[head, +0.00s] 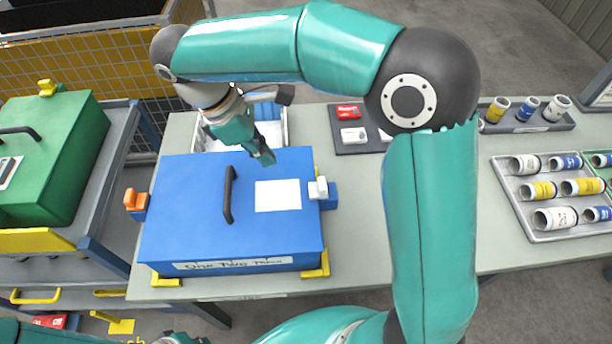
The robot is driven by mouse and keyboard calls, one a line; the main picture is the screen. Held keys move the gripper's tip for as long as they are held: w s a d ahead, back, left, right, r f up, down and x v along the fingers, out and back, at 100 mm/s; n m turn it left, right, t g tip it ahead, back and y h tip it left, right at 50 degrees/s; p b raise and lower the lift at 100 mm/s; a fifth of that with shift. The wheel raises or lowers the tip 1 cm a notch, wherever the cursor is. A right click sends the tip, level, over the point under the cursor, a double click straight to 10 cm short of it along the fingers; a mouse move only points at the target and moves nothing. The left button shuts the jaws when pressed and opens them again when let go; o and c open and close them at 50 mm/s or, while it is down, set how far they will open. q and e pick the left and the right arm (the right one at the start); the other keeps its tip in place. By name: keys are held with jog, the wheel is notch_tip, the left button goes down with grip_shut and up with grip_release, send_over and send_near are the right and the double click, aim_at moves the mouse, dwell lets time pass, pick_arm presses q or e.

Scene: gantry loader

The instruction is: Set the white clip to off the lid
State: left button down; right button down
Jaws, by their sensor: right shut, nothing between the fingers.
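The blue case (190,205) stands on the grey-green table, with a black handle (229,195) and a blank white label on its lid. The white clip (318,188) sits at the lid's right edge, on a blue block on the case's side. I cannot tell whether it presses on the lid. An orange clip (136,200) is on the left side. My right gripper (267,158) is shut and empty, above the lid's far edge, left of and beyond the white clip, apart from it. My left gripper is not in view; part of my left arm shows at bottom left.
A white bin (283,130) stands behind the case. A dark tray (345,147) holds a red and a white item. Trays of cans (545,232) lie at right. A green case (50,150) stands on a cart at left. The table right of the case is clear.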

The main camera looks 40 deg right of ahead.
aim_at(314, 189)
jog(key=x, duration=1)
jog(key=shift+s+d, duration=0.15)
jog(key=shift+d, duration=0.05)
jog(key=shift+s+d+r+p, duration=0.1)
jog(key=shift+s+d+p, duration=0.2)
jog(key=shift+d, duration=0.2)
jog(key=shift+s+d+p, duration=0.3)
jog(key=shift+d, duration=0.25)
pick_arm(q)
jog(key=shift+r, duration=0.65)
pick_arm(e)
jog(key=shift+s+d, duration=0.3)
jog(key=shift+d, duration=0.15)
